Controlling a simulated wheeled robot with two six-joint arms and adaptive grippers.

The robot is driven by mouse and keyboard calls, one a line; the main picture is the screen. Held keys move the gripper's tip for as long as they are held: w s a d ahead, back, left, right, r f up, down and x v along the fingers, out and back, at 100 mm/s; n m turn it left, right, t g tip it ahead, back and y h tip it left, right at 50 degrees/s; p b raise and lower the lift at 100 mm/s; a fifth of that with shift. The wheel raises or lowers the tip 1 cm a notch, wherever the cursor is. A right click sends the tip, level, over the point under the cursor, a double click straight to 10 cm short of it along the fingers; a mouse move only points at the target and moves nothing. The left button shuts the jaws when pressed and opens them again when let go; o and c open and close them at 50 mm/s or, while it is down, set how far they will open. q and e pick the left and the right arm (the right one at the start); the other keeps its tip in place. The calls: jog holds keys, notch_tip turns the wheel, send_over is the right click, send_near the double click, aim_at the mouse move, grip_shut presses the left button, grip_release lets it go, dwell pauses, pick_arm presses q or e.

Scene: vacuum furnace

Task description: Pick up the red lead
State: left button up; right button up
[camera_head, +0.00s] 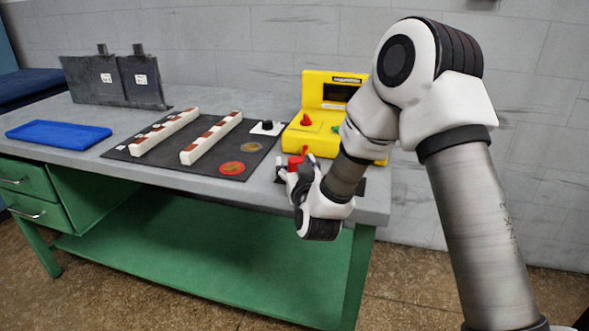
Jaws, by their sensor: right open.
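A small red lead (296,160) lies near the front right of the table, in front of the yellow device. My right gripper (288,168) is right beside it, with its fingers toward the table. The gripper is open, and part of the red lead is hidden behind its fingers. I cannot tell whether they touch. My left gripper is not in view.
A yellow device (322,92) with a red knob (305,119) stands behind my right gripper. A dark mat (185,160) holds two white strips (211,138) and a red disc (232,168). A blue tray (58,132) lies at the left. Two grey plates (100,85) stand at the back.

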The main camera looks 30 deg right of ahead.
jog(key=shift+s+a+r, duration=0.1)
jog(key=shift+s+r, duration=0.05)
jog(key=shift+r, duration=0.1)
grip_shut()
